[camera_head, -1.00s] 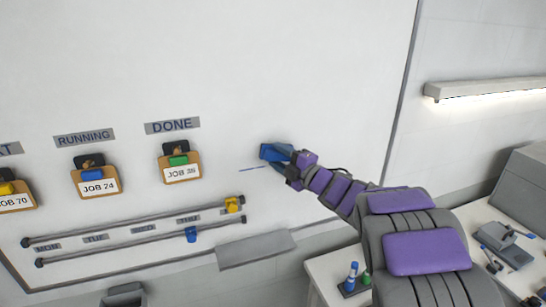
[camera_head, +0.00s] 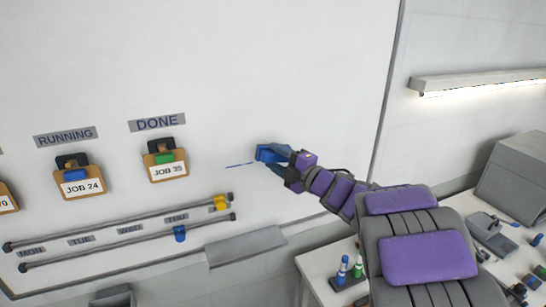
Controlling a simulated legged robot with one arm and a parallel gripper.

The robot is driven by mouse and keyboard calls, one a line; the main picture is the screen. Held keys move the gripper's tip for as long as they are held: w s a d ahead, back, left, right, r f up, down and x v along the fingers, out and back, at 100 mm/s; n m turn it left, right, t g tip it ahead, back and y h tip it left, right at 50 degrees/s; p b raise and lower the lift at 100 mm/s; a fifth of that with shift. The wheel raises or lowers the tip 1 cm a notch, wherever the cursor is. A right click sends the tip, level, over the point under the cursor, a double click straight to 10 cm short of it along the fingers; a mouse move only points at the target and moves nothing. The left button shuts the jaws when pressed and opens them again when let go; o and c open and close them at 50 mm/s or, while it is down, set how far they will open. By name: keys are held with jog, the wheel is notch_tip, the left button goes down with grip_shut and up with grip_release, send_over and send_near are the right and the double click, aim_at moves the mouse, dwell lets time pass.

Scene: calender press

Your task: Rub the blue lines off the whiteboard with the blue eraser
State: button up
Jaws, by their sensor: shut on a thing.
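My gripper (camera_head: 284,158) is shut on the blue eraser (camera_head: 267,153) and holds it at the whiteboard (camera_head: 290,60), right of the DONE column. I cannot tell for sure whether the eraser's face touches the board. A short blue line (camera_head: 240,164) shows on the board just left of and slightly below the eraser. Any marking behind the eraser and gripper is hidden.
Clipboards marked JOB 24 (camera_head: 80,185) and JOB 35 (camera_head: 165,167) hang at left. Two rails (camera_head: 130,228) with a yellow slider (camera_head: 220,203) and a blue slider (camera_head: 180,233) run below. A grey tray (camera_head: 245,247) sits at the board's bottom edge. A side table holds markers (camera_head: 342,270).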

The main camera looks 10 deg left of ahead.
jog(key=shift+s+d, duration=0.3)
jog(key=shift+s, duration=0.2)
jog(key=shift+s+d, duration=0.25)
jog(key=shift+s, duration=0.2)
jog(key=shift+s+d+b, duration=0.3)
jog(key=shift+s+d, duration=0.1)
jog(key=shift+s, duration=0.25)
jog(key=shift+s+d+b, duration=0.25)
jog(key=shift+s+d, duration=0.15)
jog(key=shift+s, duration=0.25)
